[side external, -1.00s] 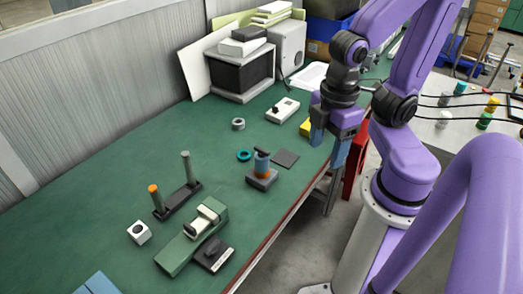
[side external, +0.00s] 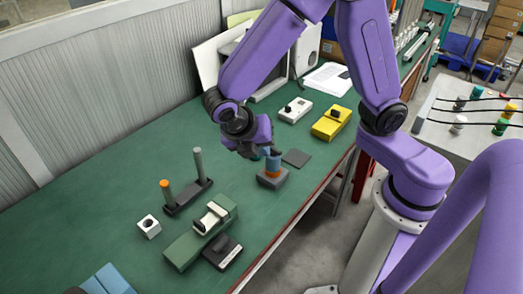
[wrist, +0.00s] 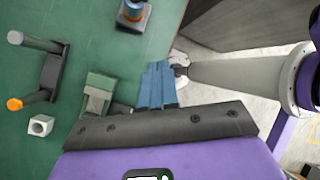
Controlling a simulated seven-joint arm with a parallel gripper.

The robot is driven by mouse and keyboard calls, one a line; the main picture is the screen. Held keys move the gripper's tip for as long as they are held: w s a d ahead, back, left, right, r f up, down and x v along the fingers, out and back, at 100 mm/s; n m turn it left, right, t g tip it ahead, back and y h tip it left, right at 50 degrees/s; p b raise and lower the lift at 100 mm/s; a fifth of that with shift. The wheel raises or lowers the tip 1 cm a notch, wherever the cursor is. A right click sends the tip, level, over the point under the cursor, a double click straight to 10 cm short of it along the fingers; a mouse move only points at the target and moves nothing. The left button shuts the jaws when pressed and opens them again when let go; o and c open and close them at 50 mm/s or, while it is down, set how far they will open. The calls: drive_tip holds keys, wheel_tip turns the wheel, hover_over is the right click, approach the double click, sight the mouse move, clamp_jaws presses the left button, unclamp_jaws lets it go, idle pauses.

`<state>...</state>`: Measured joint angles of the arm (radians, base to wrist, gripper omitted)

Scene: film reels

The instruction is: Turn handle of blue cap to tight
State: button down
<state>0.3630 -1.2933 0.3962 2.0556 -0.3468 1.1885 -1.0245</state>
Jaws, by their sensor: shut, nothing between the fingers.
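The blue cap (wrist: 135,4) sits on an orange-banded part on a small dark grey block (side external: 272,180), towards the table's right edge. In the wrist view it is at the top edge and partly cut off, so its handle's angle is unclear. My gripper (wrist: 157,66) has blue fingers lying together, shut and empty. Their tips point towards the block but appear apart from it in the wrist view. In the side view, my wrist and gripper are just behind and left of the block; blue shapes overlap there, so contact cannot be told.
The green table holds a two-post stand (side external: 186,198), a white cube (side external: 149,227), a green device (side external: 200,238) and a black switch box (side external: 222,252) in front. A flat dark plate (side external: 297,158), a white box (side external: 294,110) and a yellow box (side external: 331,122) are beyond the block.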

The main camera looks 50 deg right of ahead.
drive_tip(key=w+a+f+n+h, duration=0.2)
drive_tip(key=w+f+n+h, duration=0.3)
drive_tip(key=w+f+n, duration=0.4)
drive_tip(key=n, duration=0.2)
approach(273, 151)
wheel_tip(273, 151, down, 4)
drive_tip(key=w+d, duration=0.2)
drive_tip(key=d, duration=0.3)
drive_tip(key=shift+d, duration=0.2)
drive_tip(key=shift+m+g, duration=0.3)
drive_tip(key=shift+m+g, duration=0.5)
